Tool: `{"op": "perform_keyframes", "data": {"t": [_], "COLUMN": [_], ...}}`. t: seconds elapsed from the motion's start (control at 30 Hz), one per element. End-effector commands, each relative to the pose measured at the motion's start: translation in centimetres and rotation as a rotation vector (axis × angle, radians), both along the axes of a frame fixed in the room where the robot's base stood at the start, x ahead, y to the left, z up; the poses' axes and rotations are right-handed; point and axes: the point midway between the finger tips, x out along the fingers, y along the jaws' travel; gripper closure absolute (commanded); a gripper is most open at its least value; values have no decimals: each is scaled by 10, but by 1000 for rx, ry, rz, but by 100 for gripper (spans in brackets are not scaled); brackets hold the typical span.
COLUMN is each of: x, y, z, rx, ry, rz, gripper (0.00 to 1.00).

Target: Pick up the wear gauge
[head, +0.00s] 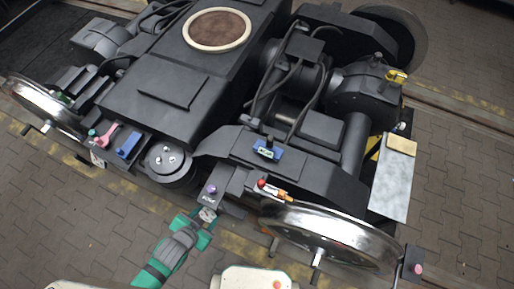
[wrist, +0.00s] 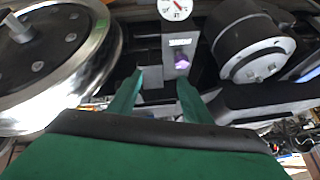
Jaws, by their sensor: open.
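A small white round dial with a red needle (head: 207,214) sits at the near edge of the bogie, beside a grey block with a purple knob (head: 212,190). The wrist view shows this dial (wrist: 174,9) at the top, with the purple knob (wrist: 181,62) below it. A blue device with a pale display (head: 266,150) rests on the dark frame beam. I cannot tell for sure which of these is the wear gauge. My green gripper (head: 196,226) is open and empty, close to the dial. Its fingertips (wrist: 161,82) show near the knob in the wrist view.
A shiny wheel (head: 330,236) stands right of my gripper. A round black cylinder (head: 170,162) is at its upper left. An orange-and-white item (head: 274,190) lies by the wheel. Pink (head: 105,137) and blue (head: 129,145) items sit on the left ledge. The paved floor is clear at lower left.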

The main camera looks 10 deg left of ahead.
Motion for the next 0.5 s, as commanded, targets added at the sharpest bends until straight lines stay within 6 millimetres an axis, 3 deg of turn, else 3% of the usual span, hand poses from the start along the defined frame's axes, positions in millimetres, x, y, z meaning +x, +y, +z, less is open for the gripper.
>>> {"op": "perform_keyframes", "data": {"t": [0.23, 0.37, 0.5], "x": [81, 127, 175], "y": [32, 33, 21], "z": [3, 12, 27], "rx": [110, 154, 191], "ry": [122, 178, 234], "rz": [-75, -108, -143], "gripper": [55, 55, 55]}}
